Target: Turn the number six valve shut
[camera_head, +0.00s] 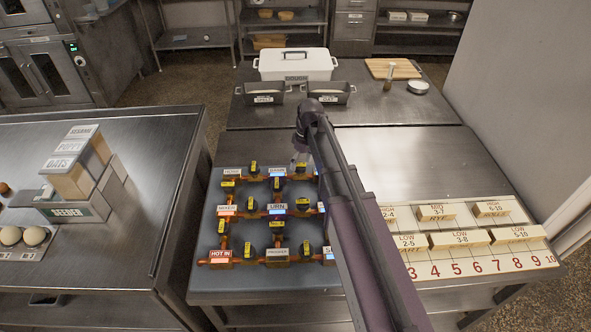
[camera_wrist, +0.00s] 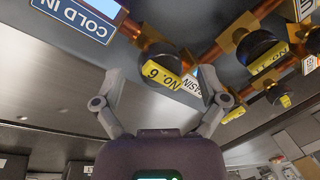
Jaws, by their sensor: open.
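The number six valve shows in the wrist view as a round black knob (camera_wrist: 157,51) with a yellow tag (camera_wrist: 161,77) reading "NO. 6", on a copper pipe (camera_wrist: 133,27). My gripper (camera_wrist: 160,84) is open, with one finger on each side of the tag. No contact with the knob can be made out. In the head view my gripper (camera_head: 300,157) is over the back right of the valve board (camera_head: 203,285). I cannot pick out the number six valve there; my arm hides part of the board.
A "COLD IN" sign (camera_wrist: 76,16) is left of the valve in the wrist view; another black knob (camera_wrist: 258,48) is right. In the head view a numbered board with labelled blocks (camera_head: 458,238) lies right of my arm. A white dough box (camera_head: 296,64) stands behind.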

